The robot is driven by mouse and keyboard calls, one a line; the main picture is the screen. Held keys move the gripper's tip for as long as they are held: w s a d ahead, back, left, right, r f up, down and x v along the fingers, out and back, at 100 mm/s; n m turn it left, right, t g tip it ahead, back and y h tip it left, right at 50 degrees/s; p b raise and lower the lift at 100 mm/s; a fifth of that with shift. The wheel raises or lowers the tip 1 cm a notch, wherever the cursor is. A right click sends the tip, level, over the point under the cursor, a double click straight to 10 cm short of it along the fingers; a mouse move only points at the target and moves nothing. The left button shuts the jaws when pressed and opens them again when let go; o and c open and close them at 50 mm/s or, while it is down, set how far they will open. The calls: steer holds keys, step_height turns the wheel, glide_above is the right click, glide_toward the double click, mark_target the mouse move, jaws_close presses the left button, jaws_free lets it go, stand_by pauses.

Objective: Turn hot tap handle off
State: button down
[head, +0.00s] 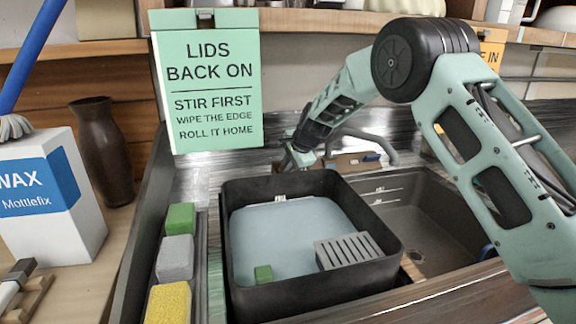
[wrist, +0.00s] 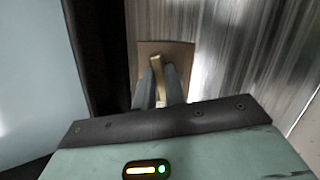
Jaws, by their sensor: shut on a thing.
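My gripper (head: 297,160) reaches down behind the black tub, at the back of the sink. In the wrist view my gripper (wrist: 162,85) has its two grey fingers closed around a narrow brass-coloured handle (wrist: 156,64), which I take to be the hot tap handle. The handle stands on a brown plate (wrist: 180,52) against streaked metal. In the head view the handle is hidden by my gripper. A grey tap spout (head: 388,150) curves to the right of it, beside a brown block with a small blue part (head: 371,157). I cannot tell whether water runs.
Sponges (head: 175,257) line the left. A green sign (head: 208,80) hangs behind.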

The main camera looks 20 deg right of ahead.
steer(key=c, duration=1.5)
jaws_free()
steer(key=shift+o, duration=0.2)
steer(key=b+v, duration=0.1)
steer(key=v, duration=1.6)
steer(key=shift+s, duration=0.2)
steer(key=shift+d, duration=0.15)
